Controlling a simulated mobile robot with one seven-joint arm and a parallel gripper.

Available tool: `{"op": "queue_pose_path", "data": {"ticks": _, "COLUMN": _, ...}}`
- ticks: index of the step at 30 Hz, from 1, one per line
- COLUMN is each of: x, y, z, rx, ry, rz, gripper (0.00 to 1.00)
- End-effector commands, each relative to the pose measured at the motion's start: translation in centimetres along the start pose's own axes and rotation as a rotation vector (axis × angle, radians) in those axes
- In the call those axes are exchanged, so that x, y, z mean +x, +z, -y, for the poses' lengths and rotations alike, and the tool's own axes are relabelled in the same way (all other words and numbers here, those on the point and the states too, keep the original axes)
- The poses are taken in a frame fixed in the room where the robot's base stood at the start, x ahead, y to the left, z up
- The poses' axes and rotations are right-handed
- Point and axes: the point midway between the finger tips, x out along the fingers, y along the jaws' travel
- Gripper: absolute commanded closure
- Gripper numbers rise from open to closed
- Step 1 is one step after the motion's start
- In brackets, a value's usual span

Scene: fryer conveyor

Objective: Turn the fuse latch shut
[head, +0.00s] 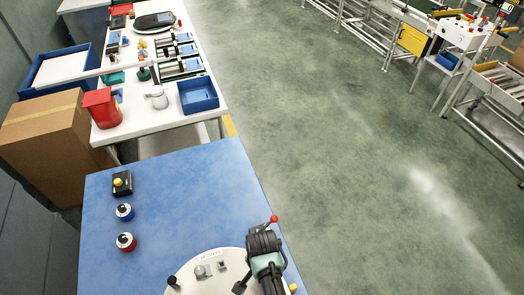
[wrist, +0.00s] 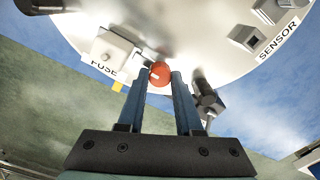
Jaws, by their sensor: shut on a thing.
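In the wrist view, a red ball knob (wrist: 160,75) sits between the two blue fingers of my gripper (wrist: 161,78), which is shut on it. The knob is beside a pale block (wrist: 113,46) with the label FUSE (wrist: 103,70) on a round white panel (wrist: 215,20). The stem below the knob is hidden, so the latch's angle is hard to tell. In the head view, my dark gripper (head: 263,243) is at the right edge of the white panel (head: 220,285). A red ball on a short stick (head: 274,219) shows just beyond it.
A grey socket block marked SENSOR (wrist: 248,37) and a black lever (wrist: 205,95) are near my gripper. The blue table (head: 165,215) holds a yellow-button box (head: 122,184) and blue (head: 125,212) and red (head: 126,242) knobs. Open floor lies to the right.

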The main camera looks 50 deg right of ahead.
Motion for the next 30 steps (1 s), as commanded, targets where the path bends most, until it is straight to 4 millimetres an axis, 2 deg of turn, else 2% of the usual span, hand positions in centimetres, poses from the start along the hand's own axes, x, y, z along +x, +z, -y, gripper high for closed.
{"op": "queue_pose_path", "data": {"ticks": 14, "x": -0.07, "y": -0.14, "z": 0.06, "rx": 0.017, "ry": -0.002, "rz": -0.004, "gripper": 1.00}}
{"op": "queue_pose_path", "data": {"ticks": 15, "x": -0.07, "y": -0.14, "z": 0.06, "rx": 0.017, "ry": -0.002, "rz": -0.004, "gripper": 0.64}}
{"op": "queue_pose_path", "data": {"ticks": 20, "x": -0.05, "y": -0.11, "z": 0.04, "rx": 0.016, "ry": -0.001, "rz": -0.003, "gripper": 0.36}}
{"op": "queue_pose_path", "data": {"ticks": 30, "x": -0.20, "y": -0.06, "z": 0.03, "rx": 0.015, "ry": -0.001, "rz": -0.002, "gripper": 0.36}}
